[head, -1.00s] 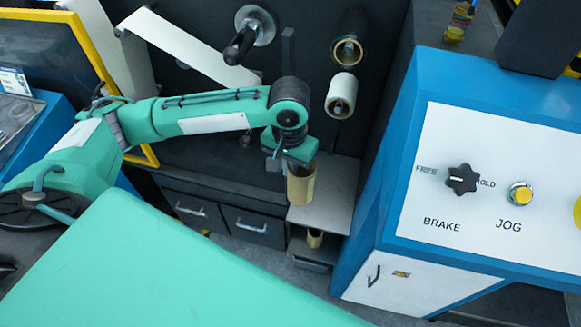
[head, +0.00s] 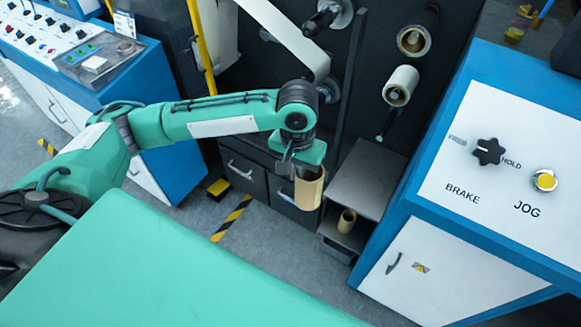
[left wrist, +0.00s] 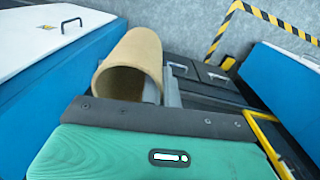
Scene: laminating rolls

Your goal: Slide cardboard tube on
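My left gripper (head: 300,165) points down in the middle of the head view, with a tan cardboard tube (head: 309,190) at its fingers. The tube hangs upright, its open end up, clear of the floor. The fingers are partly hidden, but they appear shut on the tube's wall. In the left wrist view, the tube (left wrist: 140,55) sticks out beyond the dark edge of my gripper, its hollow end facing the camera. On the dark machine panel are a spindle with a tan ring (head: 413,40) and a pale roll (head: 400,86) below it. My right gripper is not in view.
A second short tube (head: 347,220) stands in the open compartment under a grey shelf (head: 362,175). A blue cabinet with brake and jog controls (head: 510,150) stands close on the right. A white web (head: 285,35) runs to a roller. Open floor (head: 270,250) lies below the drawers.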

